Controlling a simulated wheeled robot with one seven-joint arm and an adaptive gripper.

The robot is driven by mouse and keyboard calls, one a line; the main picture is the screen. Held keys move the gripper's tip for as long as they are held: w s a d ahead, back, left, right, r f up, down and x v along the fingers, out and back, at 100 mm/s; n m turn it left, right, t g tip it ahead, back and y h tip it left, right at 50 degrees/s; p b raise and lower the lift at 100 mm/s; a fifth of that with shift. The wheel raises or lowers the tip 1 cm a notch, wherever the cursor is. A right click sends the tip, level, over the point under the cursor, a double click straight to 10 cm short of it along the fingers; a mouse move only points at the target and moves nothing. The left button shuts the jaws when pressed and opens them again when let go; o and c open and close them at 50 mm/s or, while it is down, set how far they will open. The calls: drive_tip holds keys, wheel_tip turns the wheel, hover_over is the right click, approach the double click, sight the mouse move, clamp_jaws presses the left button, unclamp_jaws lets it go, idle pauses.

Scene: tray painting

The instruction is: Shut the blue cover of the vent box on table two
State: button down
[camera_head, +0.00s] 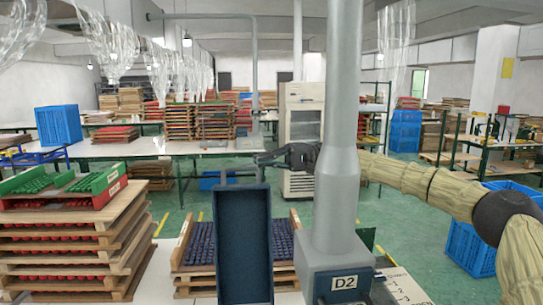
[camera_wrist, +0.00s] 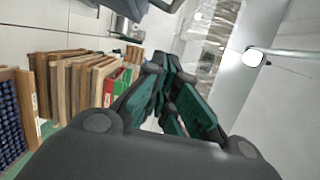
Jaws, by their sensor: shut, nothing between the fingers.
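The grey vent box (camera_head: 335,265), labelled D2, stands at the bottom centre of the head view with a thick grey pipe (camera_head: 340,150) rising from it. A long dark-blue panel with a raised rim (camera_head: 243,245) stands upright to its left; I cannot tell whether it joins the box. A small dark-blue part (camera_head: 382,291) shows at the box's right side. The lower parts are cut off by the frame. My gripper (camera_head: 260,159) is shut and empty, pointing left above and beyond the panel, apart from it. Its green-padded fingers (camera_wrist: 165,85) fill the middle of the wrist view.
A tray of dark-blue pieces (camera_head: 199,245) lies on wood behind the panel. Stacked wooden trays (camera_head: 70,240) with red pieces stand at left. A white table (camera_head: 135,150) and a grey cabinet (camera_head: 302,125) are farther back. Green floor is open between.

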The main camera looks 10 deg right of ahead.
drive_tip(key=s+a+p, duration=0.3)
drive_tip(key=s+a, duration=0.1)
drive_tip(key=s, duration=0.1)
drive_tip(key=shift+a, duration=0.2)
drive_tip(key=shift+s+r, duration=0.1)
drive_tip(key=shift+s, duration=0.05)
idle(0.3)
